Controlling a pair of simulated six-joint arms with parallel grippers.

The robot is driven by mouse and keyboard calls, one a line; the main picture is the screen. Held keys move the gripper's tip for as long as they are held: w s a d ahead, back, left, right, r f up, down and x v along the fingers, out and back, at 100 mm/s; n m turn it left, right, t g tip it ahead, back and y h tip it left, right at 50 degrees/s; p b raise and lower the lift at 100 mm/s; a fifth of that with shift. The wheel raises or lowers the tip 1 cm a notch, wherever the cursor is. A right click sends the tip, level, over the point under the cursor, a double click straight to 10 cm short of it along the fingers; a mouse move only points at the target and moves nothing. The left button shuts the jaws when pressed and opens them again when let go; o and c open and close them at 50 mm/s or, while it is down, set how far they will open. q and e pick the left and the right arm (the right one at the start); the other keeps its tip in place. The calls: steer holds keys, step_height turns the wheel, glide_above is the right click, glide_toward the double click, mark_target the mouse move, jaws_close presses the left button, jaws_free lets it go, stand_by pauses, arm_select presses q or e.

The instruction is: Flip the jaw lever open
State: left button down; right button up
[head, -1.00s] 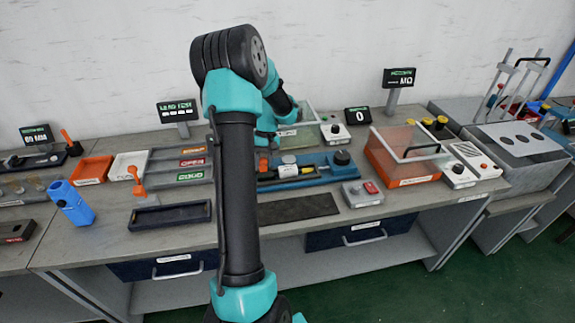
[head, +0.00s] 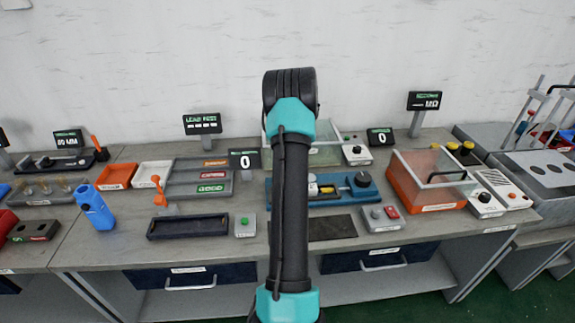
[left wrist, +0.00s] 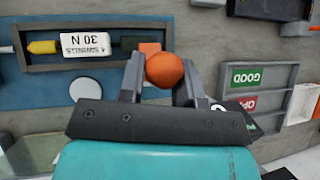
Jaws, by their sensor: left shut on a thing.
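The jaw lever's round orange knob (left wrist: 165,72) sits between the fingers of my left gripper (left wrist: 161,62), which is shut on it in the left wrist view. A smaller orange part (left wrist: 150,48) shows just behind the knob. The lever's shaft is not clearly visible, so I cannot tell its angle. The blue fixture (head: 348,197) stands at the middle of the bench in the head view; my arm covers its left part and hides the gripper and lever. Its blue plate also shows in the left wrist view (left wrist: 35,92). My right gripper is not in view.
A yellow-and-white labelled part (left wrist: 82,43) lies in the fixture's dark channel. The sorting tray (head: 230,188) stands left of the fixture, and a box with a green button (head: 245,225) in front. An orange bin (head: 402,190) stands right.

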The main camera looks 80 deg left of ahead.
arm_select(q)
steer(key=shift+w+a, duration=0.15)
steer(key=shift+a, duration=1.2)
steer(key=shift+f, duration=0.15)
stand_by(0.6)
steer(key=c, duration=0.8)
jaws_free()
steer(key=shift+r, duration=0.2)
steer(key=shift+v, duration=3.7)
